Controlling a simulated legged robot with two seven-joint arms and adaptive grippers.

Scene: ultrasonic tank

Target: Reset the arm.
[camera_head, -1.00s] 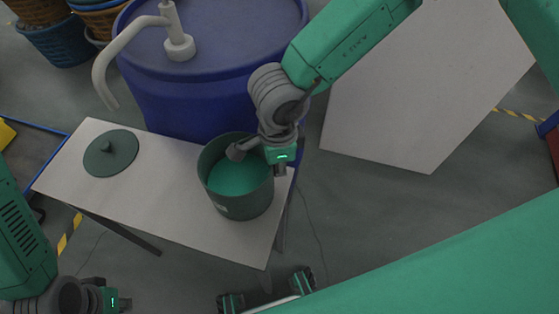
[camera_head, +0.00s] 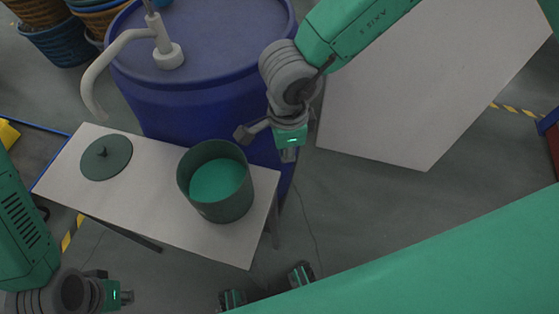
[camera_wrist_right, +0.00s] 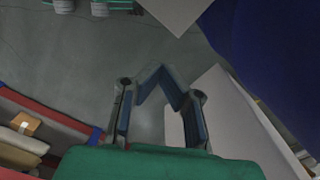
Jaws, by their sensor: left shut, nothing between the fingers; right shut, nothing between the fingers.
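My right gripper (camera_head: 289,154) hangs above and to the right of the green pot (camera_head: 237,208), apart from it in the picture. In the right wrist view its two fingers (camera_wrist_right: 161,72) meet at the tips, with nothing between them. The pot stands upright and open on a small white table (camera_head: 160,205), with green contents visible inside. A round green lid (camera_head: 106,157) with a knob lies at the table's left. My left gripper (camera_head: 126,296) is at the bottom left, below the table, shut and partly seen.
A large blue barrel (camera_head: 200,100) with a pale curved pipe (camera_head: 112,58) stands behind the table. A white panel (camera_head: 425,85) is at the right. Blue baskets (camera_head: 55,42) stand at the back left. Open grey floor (camera_head: 345,215) lies right of the table.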

